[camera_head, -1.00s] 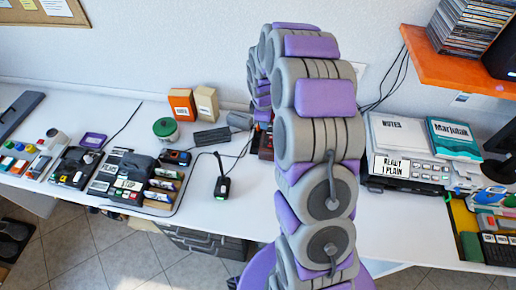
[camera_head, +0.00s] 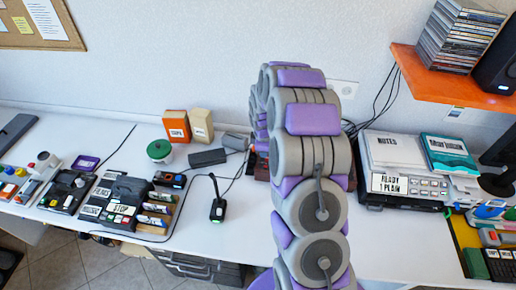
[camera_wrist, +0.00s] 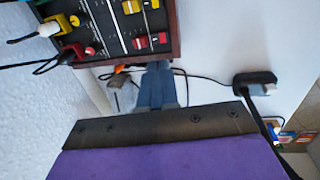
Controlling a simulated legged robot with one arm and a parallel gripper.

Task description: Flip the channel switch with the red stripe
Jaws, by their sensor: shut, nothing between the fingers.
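A dark control panel (camera_wrist: 108,28) with a reddish wooden edge fills the top of the wrist view. It carries sliders and switches with red (camera_wrist: 140,43) and yellow (camera_wrist: 131,7) caps. I cannot tell which one is the channel switch with the red stripe. My gripper (camera_wrist: 158,68) is shut and empty, its dark blue-grey fingers pointing up at the panel's near edge. Whether they touch it I cannot tell. In the head view my arm hides most of this panel; only a dark reddish edge (camera_head: 262,165) shows beside it.
Yellow and red plugs with cables enter the panel's left side in the wrist view. A black cabled device (camera_wrist: 256,84) lies to the right. In the head view, a printer (camera_head: 405,184) stands right of my arm, below an orange shelf (camera_head: 450,75). A black microphone (camera_head: 217,200) stands left.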

